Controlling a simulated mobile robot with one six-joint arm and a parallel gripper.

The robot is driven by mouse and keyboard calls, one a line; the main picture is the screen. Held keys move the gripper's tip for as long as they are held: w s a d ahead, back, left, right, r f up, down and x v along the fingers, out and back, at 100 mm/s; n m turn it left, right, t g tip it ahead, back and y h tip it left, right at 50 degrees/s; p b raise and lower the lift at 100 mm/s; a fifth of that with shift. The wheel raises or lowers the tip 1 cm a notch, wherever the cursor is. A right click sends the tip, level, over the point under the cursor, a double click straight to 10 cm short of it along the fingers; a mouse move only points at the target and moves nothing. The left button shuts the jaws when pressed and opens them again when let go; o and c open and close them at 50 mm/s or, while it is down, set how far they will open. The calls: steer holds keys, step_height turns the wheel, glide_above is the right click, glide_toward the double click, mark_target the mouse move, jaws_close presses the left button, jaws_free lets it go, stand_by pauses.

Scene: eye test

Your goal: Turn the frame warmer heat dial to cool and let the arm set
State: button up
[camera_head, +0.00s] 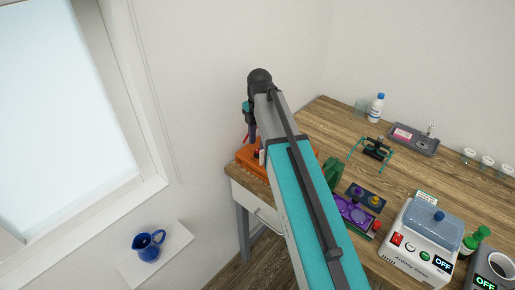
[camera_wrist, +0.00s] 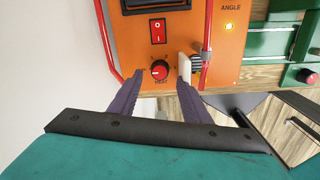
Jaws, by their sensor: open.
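The orange frame warmer (camera_wrist: 128,52) fills the upper middle of the wrist view. In the head view the warmer (camera_head: 245,156) sits at the table's left corner, partly hidden by my arm. Its red heat dial (camera_wrist: 160,70) has a black rim and sits above the HEAT label; its exact setting is too small to read. My gripper (camera_wrist: 146,78) is open, its purple fingers on either side of the dial, with nothing seen between them but the dial area. The right fingertip is close to a white upright piece (camera_wrist: 185,66). Whether either finger touches the dial, I cannot tell.
A red rocker switch (camera_wrist: 157,31) is above the dial, and a yellow lamp (camera_wrist: 230,26) glows near ANGLE. Red rails (camera_wrist: 112,45) flank the panel. A green device (camera_wrist: 285,45) stands right. Glasses on a stand (camera_head: 376,149) and a white cleaner (camera_head: 408,245) are farther along the table.

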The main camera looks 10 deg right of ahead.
mark_target(258, 152)
step_height(258, 152, up, 10)
steer(key=b, duration=0.2)
steer(key=shift+s+r, duration=0.2)
steer(key=shift+s, duration=0.05)
stand_by(0.7)
